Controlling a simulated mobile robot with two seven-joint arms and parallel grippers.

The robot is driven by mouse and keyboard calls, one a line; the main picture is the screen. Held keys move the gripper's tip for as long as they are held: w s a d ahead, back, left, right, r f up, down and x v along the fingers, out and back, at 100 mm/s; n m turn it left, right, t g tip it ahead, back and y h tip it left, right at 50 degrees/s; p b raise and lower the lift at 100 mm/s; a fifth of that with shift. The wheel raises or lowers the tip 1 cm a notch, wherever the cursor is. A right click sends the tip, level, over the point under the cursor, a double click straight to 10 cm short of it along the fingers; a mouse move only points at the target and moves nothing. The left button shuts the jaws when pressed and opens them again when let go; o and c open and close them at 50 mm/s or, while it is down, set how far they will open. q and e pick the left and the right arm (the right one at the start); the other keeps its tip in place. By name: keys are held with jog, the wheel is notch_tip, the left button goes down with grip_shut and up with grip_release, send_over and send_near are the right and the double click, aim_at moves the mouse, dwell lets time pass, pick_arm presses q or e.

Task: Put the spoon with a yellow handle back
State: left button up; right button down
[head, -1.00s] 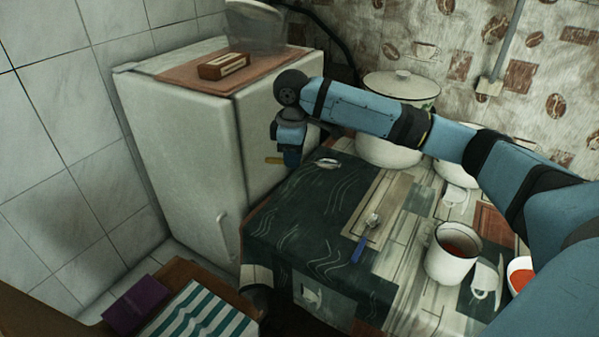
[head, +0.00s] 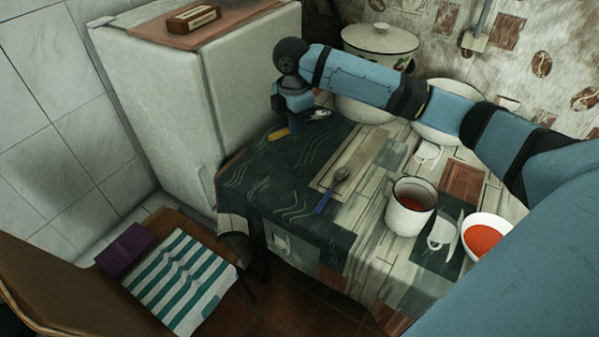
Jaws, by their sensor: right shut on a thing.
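The spoon with a yellow handle (head: 279,134) is in my right gripper (head: 293,126) at the far left part of the table. The yellow handle sticks out on the left of the jaws and the metal bowl on the right. The jaws are shut on it, and the arm hides its middle. I cannot tell if the spoon touches the tablecloth. A spoon with a blue handle (head: 324,202) lies on a tan board pattern on the table. My left gripper is out of view.
A white mug (head: 409,207) with red contents and a bowl of red food (head: 485,236) stand on the table (head: 290,185). A white fridge (head: 160,100) is at left, a stool with a striped cloth (head: 180,280) below.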

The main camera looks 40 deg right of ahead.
jog(key=b, duration=0.2)
send_over(294, 179)
notch_tip(294, 179, down, 11)
jog(key=shift+r, duration=0.2)
jog(key=shift+d+f, duration=0.1)
jog(key=shift+f, duration=0.45)
notch_tip(294, 179, down, 6)
jog(key=shift+r+b, duration=0.2)
jog(key=shift+b, duration=0.15)
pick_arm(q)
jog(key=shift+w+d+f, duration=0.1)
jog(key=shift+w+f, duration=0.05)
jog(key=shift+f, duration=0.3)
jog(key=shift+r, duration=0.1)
pick_arm(e)
jog(key=c, duration=1.1)
grip_release()
jog(key=shift+f, duration=0.1)
